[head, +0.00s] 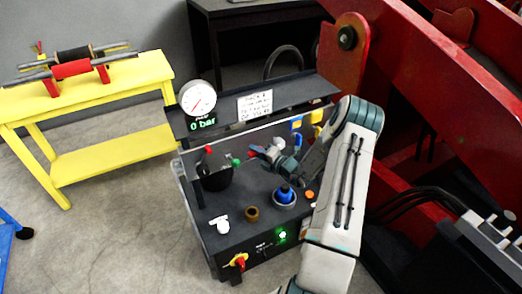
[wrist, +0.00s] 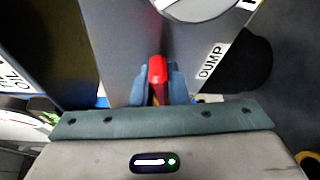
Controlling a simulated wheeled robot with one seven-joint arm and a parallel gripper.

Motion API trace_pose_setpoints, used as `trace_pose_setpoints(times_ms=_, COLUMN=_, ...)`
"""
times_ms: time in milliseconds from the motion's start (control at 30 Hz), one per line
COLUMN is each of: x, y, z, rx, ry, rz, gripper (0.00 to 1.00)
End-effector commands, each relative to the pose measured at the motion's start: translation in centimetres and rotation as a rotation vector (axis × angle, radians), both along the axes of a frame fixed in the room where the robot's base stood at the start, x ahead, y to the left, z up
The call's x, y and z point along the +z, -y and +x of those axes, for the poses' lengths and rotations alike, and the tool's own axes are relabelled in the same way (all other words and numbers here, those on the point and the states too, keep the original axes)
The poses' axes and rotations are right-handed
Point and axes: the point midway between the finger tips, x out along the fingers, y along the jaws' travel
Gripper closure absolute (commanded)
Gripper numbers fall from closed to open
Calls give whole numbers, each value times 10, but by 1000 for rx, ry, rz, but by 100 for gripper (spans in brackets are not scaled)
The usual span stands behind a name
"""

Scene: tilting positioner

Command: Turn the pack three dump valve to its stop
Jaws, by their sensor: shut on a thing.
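The dump valve's red handle (wrist: 157,72) stands between my gripper's two blue-grey fingers in the wrist view, beside a white DUMP label (wrist: 213,61). My gripper (wrist: 158,92) is shut on this handle. In the head view my gripper (head: 260,152) reaches in from the right, under the shelf of the dark hydraulic pack (head: 262,250). A bit of red shows at its fingertips there. The valve body and its stop are hidden, so I cannot tell the handle's angle against the stop. The pack's number is not readable.
A gauge (head: 197,98) reads 0 bar on the pack's shelf (head: 285,102). A red-knobbed lever (head: 208,150), a green knob (head: 236,162) and a blue-topped fitting (head: 286,194) stand near my gripper. A red steel frame (head: 440,90) is close on the right; a yellow bench (head: 110,155) stands left.

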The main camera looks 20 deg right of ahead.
Motion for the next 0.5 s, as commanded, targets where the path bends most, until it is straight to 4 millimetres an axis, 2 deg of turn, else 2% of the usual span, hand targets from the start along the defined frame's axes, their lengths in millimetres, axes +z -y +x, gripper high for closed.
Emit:
trace_pose_setpoints(times_ms=33, x=-1, y=-5, z=-2, rx=11, ry=-5, rz=-42, gripper=100)
trace_pose_setpoints(times_ms=500, x=-7, y=-9, z=-2, rx=18, ry=9, rz=-487, gripper=100)
